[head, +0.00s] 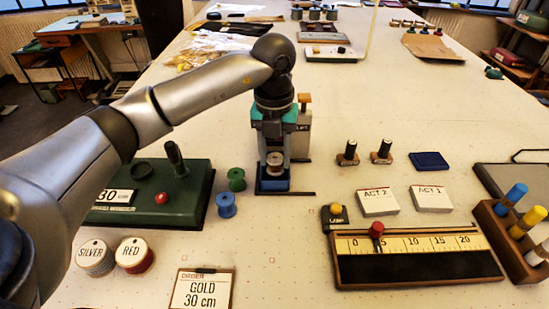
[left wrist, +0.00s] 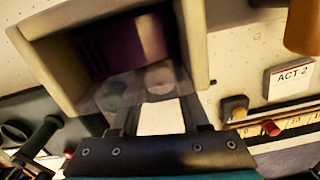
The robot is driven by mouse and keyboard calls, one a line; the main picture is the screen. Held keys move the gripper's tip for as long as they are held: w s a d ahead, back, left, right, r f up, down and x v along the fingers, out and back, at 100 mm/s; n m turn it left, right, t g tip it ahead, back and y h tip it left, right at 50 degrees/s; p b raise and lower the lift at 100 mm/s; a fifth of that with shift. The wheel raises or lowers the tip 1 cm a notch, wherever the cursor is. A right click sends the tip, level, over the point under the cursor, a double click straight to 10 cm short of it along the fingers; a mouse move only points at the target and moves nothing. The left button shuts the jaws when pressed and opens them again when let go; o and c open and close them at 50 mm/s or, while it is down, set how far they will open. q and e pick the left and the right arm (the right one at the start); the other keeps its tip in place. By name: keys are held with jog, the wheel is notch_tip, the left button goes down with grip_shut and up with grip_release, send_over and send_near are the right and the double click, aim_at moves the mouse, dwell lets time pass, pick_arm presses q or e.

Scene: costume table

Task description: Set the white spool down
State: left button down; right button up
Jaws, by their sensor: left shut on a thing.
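My left gripper (head: 273,150) points down at the middle of the table, shut on the white spool (head: 275,164). The spool is pale with a brownish middle and sits between the fingertips. It is right above or in a small blue holder (head: 272,184) at the front of a beige device (head: 301,136); I cannot tell whether it touches the holder. In the left wrist view the left gripper (left wrist: 158,95) reaches into the opening of a beige housing (left wrist: 45,65), and the spool is blurred there. My right gripper is not in view.
A blue spool (head: 226,205) and a green spool (head: 237,179) stand left of the holder. A green lever machine (head: 140,205) is further left. A ruler board (head: 415,245), two ACT cards (head: 378,202) and a peg rack (head: 508,238) lie right.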

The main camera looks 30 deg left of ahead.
aim_at(276, 158)
pick_arm(q)
jog(key=shift+s+d+f+b, duration=0.1)
jog(key=shift+s+f+b, duration=0.1)
jog(key=shift+f, duration=0.45)
jog(key=shift+s+d+f+b, duration=0.1)
jog(key=shift+s+f, duration=0.1)
jog(key=shift+f, duration=0.45)
jog(key=shift+c, duration=2.2)
grip_release()
jog(key=shift+r, duration=0.1)
jog(key=shift+o, duration=0.2)
jog(key=shift+w+r, duration=0.1)
jog(key=shift+r, duration=0.15)
notch_tip(276, 158, up, 13)
jog(key=p, duration=0.2)
jog(key=shift+w+a+p, duration=0.2)
jog(key=shift+w+p, duration=0.1)
jog(key=shift+p, duration=0.1)
jog(key=shift+f, duration=0.1)
